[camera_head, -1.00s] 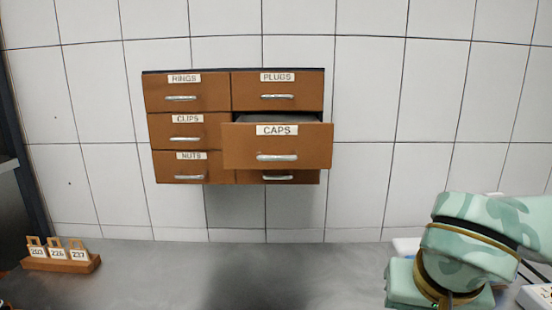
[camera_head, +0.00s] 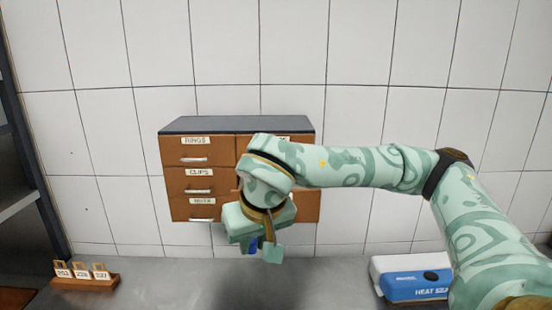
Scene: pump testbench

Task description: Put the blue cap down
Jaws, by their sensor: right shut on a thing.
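My right gripper (camera_head: 257,246) hangs in front of the lower middle of the drawer cabinet, above the metal worktop. It is shut on the blue cap (camera_head: 251,246); only a small dark blue part of the cap shows between the fingers. The cap is held clear of the worktop. My right arm comes in from the right and covers most of the cabinet's right column, so the CAPS drawer is largely hidden and I cannot tell how far it stands open. My left gripper is not in view.
The brown drawer cabinet (camera_head: 184,150) is on the tiled wall, with RINGS and CLIPS labels showing at left. A wooden tag rack (camera_head: 85,284) stands at the left. A blue and white heat sealer (camera_head: 415,287) stands at the right. The worktop's middle looks clear.

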